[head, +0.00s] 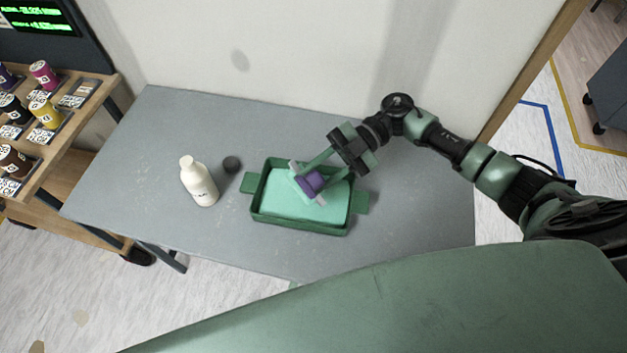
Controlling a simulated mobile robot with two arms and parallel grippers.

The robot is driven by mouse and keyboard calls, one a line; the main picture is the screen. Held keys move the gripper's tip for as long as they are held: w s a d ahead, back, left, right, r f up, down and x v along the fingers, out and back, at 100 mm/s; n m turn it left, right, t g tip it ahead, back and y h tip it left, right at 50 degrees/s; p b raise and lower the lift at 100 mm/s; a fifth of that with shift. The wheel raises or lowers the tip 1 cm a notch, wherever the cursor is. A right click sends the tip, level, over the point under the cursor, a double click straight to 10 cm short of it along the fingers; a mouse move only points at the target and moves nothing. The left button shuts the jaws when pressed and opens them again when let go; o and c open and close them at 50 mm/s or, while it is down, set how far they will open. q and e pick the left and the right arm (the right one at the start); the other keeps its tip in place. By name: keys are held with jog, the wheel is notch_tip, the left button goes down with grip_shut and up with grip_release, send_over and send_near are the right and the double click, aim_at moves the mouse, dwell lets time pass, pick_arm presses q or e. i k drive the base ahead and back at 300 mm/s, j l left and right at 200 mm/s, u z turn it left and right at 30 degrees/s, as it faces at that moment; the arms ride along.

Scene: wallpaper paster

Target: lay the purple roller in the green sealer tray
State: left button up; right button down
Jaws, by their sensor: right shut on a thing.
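The green sealer tray (297,226) sits on the grey table, with a light green layer filling its inside. The purple roller (312,182) is over the inside of the tray, near its middle. My right gripper (311,181) reaches in from the right and is shut on the purple roller, its fingers on either side of it. I cannot tell whether the roller touches the tray's inside. My left gripper is not in view.
A wooden shelf (68,128) with colored jars is at the left. The grey table (150,140) is clear at its left and back.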

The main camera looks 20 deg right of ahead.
aim_at(290, 196)
jog(key=i+j+z, duration=0.25)
jog(key=j+z, duration=0.2)
jog(key=j, duration=0.2)
jog(key=i+j+z, duration=0.15)
jog(key=j+z, duration=0.3)
jog(key=j, duration=0.25)
jog(key=j+z, duration=0.45)
jog(key=j, duration=0.3)
jog(key=k+j+z, duration=0.1)
jog(key=j+z, duration=0.35)
jog(key=j, duration=0.3)
